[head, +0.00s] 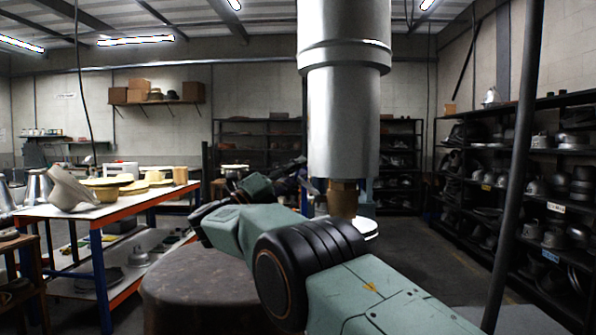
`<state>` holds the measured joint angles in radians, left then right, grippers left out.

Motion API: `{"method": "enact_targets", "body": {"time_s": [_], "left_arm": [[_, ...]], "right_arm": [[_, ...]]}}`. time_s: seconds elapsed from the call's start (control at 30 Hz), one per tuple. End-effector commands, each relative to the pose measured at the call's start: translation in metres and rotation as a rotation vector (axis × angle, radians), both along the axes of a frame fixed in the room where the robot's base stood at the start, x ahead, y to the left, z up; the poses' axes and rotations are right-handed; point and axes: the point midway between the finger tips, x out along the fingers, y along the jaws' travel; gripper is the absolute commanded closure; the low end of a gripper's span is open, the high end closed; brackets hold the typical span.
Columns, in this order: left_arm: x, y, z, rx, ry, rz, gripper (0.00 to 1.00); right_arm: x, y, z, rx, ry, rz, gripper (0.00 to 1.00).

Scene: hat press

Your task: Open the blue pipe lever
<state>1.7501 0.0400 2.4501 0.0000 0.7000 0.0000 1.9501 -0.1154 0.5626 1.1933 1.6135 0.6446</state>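No blue pipe lever can be made out in the head view. A narrow bluish upright part (367,190) shows behind the large silver cylinder, but I cannot tell what it is. My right arm comes in from the lower right and bends toward the middle. Its gripper end (254,187) is small and dark, left of the cylinder and apart from it in the picture. Its fingers are not clear, so I cannot tell whether it is open or shut. My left gripper is not in view.
The silver cylinder (344,110) hangs down in front, with a brass-coloured end (342,199). A round brown drum-like top (205,282) stands below my arm. An orange-edged table (140,201) with hat forms is at left. Dark shelves (545,152) and a dark slanted pole (517,165) are at right.

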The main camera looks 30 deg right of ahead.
Motion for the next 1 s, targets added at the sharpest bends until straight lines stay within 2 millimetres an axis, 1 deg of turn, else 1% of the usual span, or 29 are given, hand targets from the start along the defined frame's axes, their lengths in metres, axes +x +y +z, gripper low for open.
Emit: {"method": "enact_targets", "body": {"time_s": [0.03,0.13,0.17,0.4,0.53,0.67,0.9,1.0], "left_arm": [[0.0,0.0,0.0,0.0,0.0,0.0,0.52],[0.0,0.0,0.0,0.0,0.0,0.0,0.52],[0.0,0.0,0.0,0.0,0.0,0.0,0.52],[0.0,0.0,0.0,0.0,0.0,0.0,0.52],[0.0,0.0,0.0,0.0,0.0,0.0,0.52],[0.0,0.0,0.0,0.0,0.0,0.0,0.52],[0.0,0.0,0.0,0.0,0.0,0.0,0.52],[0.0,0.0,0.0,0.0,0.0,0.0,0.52]], "right_arm": [[0.0,-0.001,0.002,0.0,-0.003,0.0,0.7],[0.0,-0.001,0.003,-0.001,-0.005,0.0,0.61],[0.0,-0.001,0.003,-0.001,-0.005,0.0,0.6],[0.0,-0.001,0.004,-0.001,-0.005,0.0,0.6],[-0.001,0.005,0.002,-0.001,-0.005,0.001,0.6],[-0.003,0.024,-0.007,-0.001,-0.004,0.003,0.6],[-0.009,0.068,-0.028,-0.001,-0.005,0.002,0.6],[-0.012,0.084,-0.036,-0.001,-0.004,0.002,0.6]]}}
